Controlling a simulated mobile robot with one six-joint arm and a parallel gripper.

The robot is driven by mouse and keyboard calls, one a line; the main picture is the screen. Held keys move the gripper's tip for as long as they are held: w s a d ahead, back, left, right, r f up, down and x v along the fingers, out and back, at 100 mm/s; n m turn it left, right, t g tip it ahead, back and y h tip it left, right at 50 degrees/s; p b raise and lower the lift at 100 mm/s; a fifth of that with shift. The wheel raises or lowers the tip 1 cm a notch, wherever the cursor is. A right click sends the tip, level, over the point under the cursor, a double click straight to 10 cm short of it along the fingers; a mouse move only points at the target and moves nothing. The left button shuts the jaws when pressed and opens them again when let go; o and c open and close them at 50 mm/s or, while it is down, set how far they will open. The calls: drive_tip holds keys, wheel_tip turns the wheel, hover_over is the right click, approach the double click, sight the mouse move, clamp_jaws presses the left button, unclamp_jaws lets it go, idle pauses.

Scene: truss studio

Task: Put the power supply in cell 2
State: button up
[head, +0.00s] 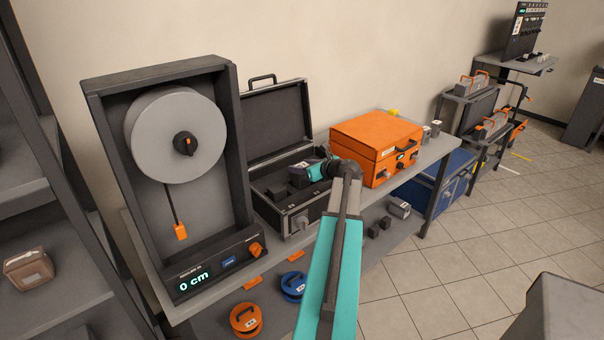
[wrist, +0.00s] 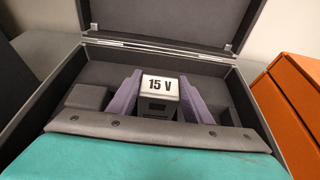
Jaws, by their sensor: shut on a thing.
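The power supply (wrist: 159,93) is a small box with a white top marked "15 V" and a dark front, seen in the wrist view. My gripper (wrist: 160,98) has its two purple fingers shut on the power supply, one at each side. It is inside or just over the open black case (wrist: 255,24), which has a dark foam interior. In the head view the case (head: 299,222) stands on the bench with its lid up, and my gripper (head: 302,172) reaches into it from the right. The power supply is hidden there. No cell numbers are readable.
A winch-like unit (head: 176,135) with a "0 cm" display stands left of the case. A closed orange case (head: 375,138) stands close on the right. A dark block (wrist: 88,97) sits in the case's left side. Blue and orange round items lie on the lower shelf.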

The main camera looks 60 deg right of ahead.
drive_tip(key=shift+f, duration=1.4)
drive_tip(key=shift+f, duration=0.1)
drive_tip(key=o, duration=1.3)
drive_tip(key=shift+s+a+r, duration=0.15)
drive_tip(key=shift+s+r, duration=0.1)
drive_tip(key=shift+s, duration=0.35)
drive_tip(key=b+v, duration=0.1)
drive_tip(key=v, duration=0.9)
drive_tip(key=shift+s+a+r+b, duration=0.15)
drive_tip(key=shift+s+r+b, duration=0.15)
drive_tip(key=shift+b, duration=0.1)
drive_tip(key=shift+f, duration=0.1)
